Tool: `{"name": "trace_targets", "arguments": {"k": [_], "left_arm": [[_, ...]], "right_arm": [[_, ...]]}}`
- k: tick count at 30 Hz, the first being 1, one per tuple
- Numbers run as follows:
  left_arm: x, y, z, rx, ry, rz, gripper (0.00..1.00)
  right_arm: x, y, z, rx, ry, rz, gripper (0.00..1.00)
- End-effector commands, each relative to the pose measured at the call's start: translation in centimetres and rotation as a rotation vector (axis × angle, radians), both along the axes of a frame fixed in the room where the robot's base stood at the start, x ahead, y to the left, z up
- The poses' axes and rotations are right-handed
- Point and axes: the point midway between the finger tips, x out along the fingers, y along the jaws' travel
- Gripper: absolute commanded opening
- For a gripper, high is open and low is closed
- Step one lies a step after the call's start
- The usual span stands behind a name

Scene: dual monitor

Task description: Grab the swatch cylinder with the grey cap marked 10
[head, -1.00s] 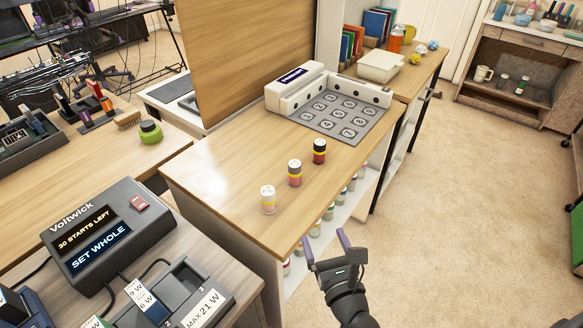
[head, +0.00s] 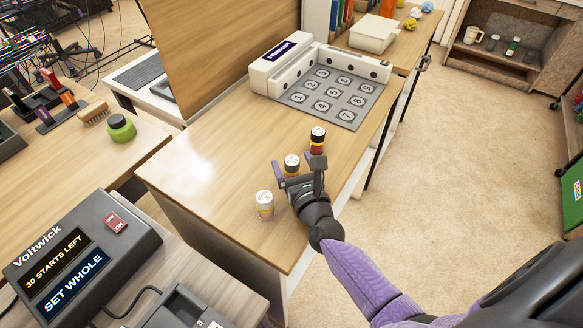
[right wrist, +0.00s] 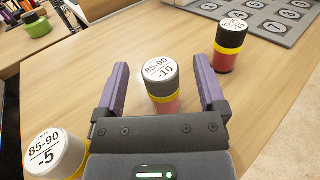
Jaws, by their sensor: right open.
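The grey-capped swatch cylinder (right wrist: 164,103) has a label reading 85-90 and -10, a yellow band and a reddish body. In the head view its top (head: 292,161) shows, its lower part hidden by my right gripper (head: 297,167). In the right wrist view the open fingers (right wrist: 163,70) stand on either side of this cylinder, with gaps at both sides. A white-capped cylinder (head: 265,204) marked -5 stands nearer (right wrist: 52,155). A black-capped cylinder (head: 317,140) stands farther back (right wrist: 230,46); its number is hard to read. My left gripper is out of view.
A grey numbered pad (head: 330,97) with a white housing (head: 285,62) lies at the back of the wooden counter (head: 210,165). A dark Voltwick box (head: 80,255) stands at lower left. The counter left of the cylinders is clear.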

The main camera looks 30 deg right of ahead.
Motion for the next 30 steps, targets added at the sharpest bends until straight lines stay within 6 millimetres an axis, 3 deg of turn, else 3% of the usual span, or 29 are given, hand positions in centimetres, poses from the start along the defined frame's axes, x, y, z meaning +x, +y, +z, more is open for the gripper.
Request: {"name": "trace_targets", "arguments": {"k": [3,9,22,30], "left_arm": [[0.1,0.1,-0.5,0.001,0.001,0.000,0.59],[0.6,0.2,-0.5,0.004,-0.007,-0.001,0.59],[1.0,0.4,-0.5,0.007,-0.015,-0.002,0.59],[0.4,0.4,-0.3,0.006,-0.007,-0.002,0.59]], "right_arm": [[1.3,-0.2,-0.3,-0.002,0.002,0.001,0.90],[1.4,-0.2,-0.2,-0.002,0.002,0.001,0.90],[1.4,-0.2,-0.2,-0.002,0.002,0.001,0.00],[1.4,-0.2,0.0,-0.001,0.002,0.000,0.00]]}}
